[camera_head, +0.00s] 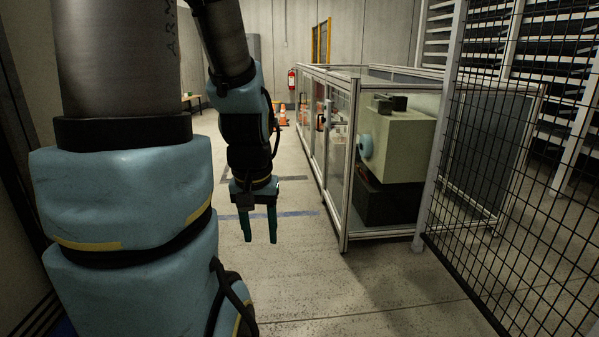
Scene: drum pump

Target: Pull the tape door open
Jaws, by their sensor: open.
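A metal-framed enclosure (349,170) with clear panels stands right of centre. A clear panel (336,165) on its left long side looks shut; I cannot tell whether this is the tape door. No handle can be made out clearly. Inside the near end is a pale green machine (396,146) with a light blue round part facing left. My gripper (260,236) hangs fingers down to the left of the enclosure, open and empty, with green fingers spread apart. It appears apart from the panels, over bare floor.
A black mesh fence (520,170) with a grey post (440,130) stands at the right. The concrete floor (310,270) left of the enclosure is clear.

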